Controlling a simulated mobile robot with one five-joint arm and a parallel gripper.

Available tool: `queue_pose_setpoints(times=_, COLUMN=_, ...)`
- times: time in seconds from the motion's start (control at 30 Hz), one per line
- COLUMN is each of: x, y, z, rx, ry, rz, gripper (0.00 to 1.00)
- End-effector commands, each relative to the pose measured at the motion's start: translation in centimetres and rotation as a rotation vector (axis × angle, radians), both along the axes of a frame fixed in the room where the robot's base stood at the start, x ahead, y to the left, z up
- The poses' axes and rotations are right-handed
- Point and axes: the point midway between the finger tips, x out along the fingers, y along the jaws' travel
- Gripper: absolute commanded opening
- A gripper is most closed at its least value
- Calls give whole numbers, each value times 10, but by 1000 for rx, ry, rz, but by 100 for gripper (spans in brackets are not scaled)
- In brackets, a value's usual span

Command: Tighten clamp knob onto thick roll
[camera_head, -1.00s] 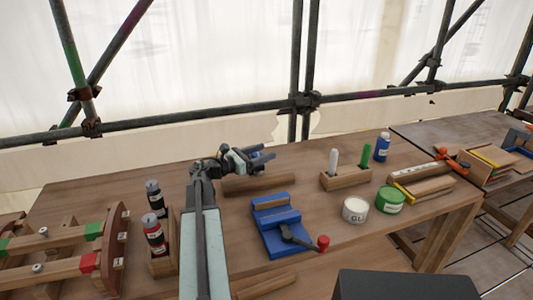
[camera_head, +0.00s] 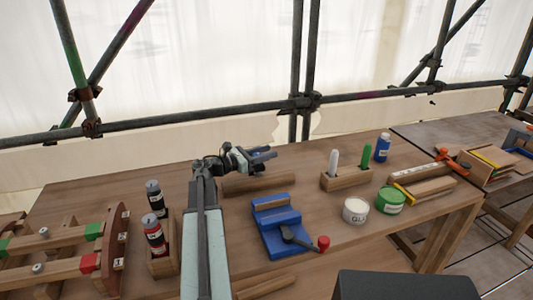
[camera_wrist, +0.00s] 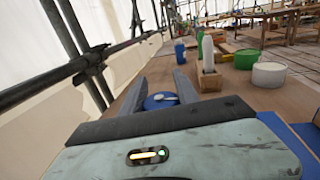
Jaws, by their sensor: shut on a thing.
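My gripper (camera_head: 268,154) reaches over the back of the wooden bench. In the wrist view its fingers (camera_wrist: 158,78) are shut on a round blue piece (camera_wrist: 160,100) with a pale bar across its face. I take this to be the clamp knob, but its outline is partly hidden by the fingers and my wrist. In the head view little of it shows at the gripper. I cannot make out a thick roll or clamp frame in either view.
A blue vise (camera_head: 277,226) with a red-tipped handle stands in front of my gripper. A wooden bar (camera_head: 258,184) lies behind it. A holder (camera_head: 345,181) with white and green sticks, a white jar (camera_head: 355,210) and a green tin (camera_head: 390,200) stand right. Scaffold poles (camera_head: 300,103) run behind.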

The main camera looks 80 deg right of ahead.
Motion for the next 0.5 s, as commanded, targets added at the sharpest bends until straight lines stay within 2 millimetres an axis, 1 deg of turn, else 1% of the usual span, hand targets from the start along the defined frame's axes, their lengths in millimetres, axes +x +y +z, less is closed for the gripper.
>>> queue_pose_setpoints(times=0.17, x=-1, y=0, z=0, rx=1, ry=-1, rz=-120, gripper=0)
queue_pose_setpoints(times=0.5, x=-5, y=8, z=0, rx=1, ry=-1, rz=-389, gripper=0)
